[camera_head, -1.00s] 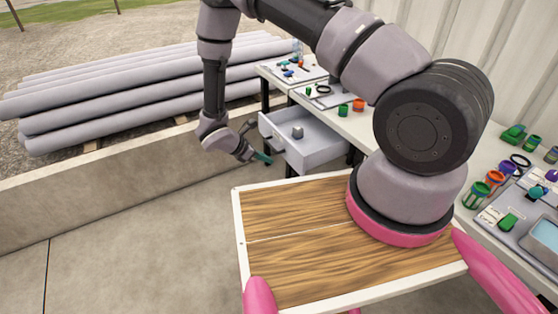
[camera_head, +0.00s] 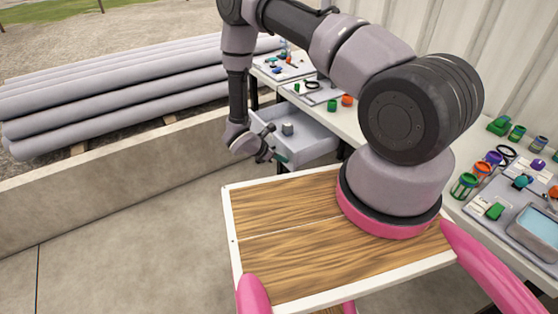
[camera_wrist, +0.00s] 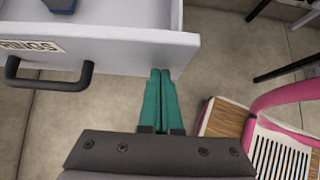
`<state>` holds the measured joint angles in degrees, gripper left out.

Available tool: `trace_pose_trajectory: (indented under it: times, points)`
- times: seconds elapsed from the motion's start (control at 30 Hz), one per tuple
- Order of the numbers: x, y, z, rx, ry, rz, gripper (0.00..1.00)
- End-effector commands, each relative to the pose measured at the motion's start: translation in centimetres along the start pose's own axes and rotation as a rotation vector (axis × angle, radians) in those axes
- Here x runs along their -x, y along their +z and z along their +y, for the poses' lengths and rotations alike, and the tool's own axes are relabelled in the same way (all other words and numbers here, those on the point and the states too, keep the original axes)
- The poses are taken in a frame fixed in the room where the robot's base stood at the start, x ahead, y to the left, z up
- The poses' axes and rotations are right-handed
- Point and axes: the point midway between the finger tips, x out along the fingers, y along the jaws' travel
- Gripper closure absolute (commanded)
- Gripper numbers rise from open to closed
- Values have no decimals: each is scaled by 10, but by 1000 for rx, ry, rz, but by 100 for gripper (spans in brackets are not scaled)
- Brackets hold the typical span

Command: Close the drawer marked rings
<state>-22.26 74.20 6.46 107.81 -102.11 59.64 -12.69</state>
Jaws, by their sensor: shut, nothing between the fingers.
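The drawer marked rings (camera_head: 310,148) stands pulled out from under the white table in the head view. A small grey object (camera_head: 287,129) lies in it. In the wrist view the drawer front (camera_wrist: 120,48) shows its dark handle (camera_wrist: 50,76) and a label reading "RINGS" (camera_wrist: 30,45), cut off at the left edge. My gripper (camera_wrist: 160,75) is shut and empty, its green fingers side by side. The fingertips are close to the right end of the drawer front, to the right of the handle; I cannot tell whether they touch it. The gripper also shows in the head view (camera_head: 279,157).
The white table (camera_head: 345,125) carries cups, a black ring (camera_head: 312,85) and trays along the wall. A low concrete wall (camera_head: 110,172) runs at the left, with stacked grey pipes (camera_head: 120,90) behind it. The floor (camera_head: 120,245) at the lower left is clear.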

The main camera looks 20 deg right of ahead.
Motion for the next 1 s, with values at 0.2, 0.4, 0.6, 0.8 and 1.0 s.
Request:
trace_pose_trajectory:
  times: [0.2,0.4,0.6,0.8,1.0]
  points:
    - [0,0,0,0,0,0,100]
    - [-9,10,0,-1,-1,-2,100]
    - [-34,36,-1,-2,-3,-4,100]
    - [-72,73,-1,-3,-4,-4,100]
    - [-108,109,-1,-3,-3,-3,100]
